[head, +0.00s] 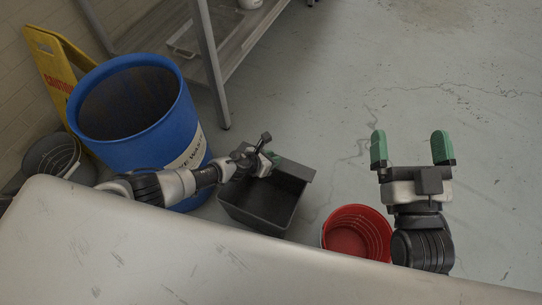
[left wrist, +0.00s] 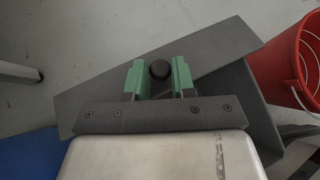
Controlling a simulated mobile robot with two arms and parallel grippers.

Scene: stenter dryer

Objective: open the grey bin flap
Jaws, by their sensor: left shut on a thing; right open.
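The grey bin (head: 262,207) stands on the floor in the middle of the head view, and its dark inside shows from above. Its grey flap (head: 296,171) is a flat panel at the bin's far edge, raised off the opening. In the left wrist view the flap (left wrist: 95,98) lies slantwise under my gripper, with part of the bin (left wrist: 250,90) beyond it. My left gripper (head: 272,158) is shut on the flap's round black knob (left wrist: 160,69), one green finger on each side. My right gripper (head: 413,148) is open and empty, above the floor at the right.
A blue drum (head: 150,140) stands close to the bin's left. A red bucket (head: 357,232) is at its right. A yellow caution sign (head: 50,68), a grey bucket (head: 52,155) and a metal rack (head: 212,60) stand at left and back. A pale surface (head: 180,250) fills the front. Right-hand floor is clear.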

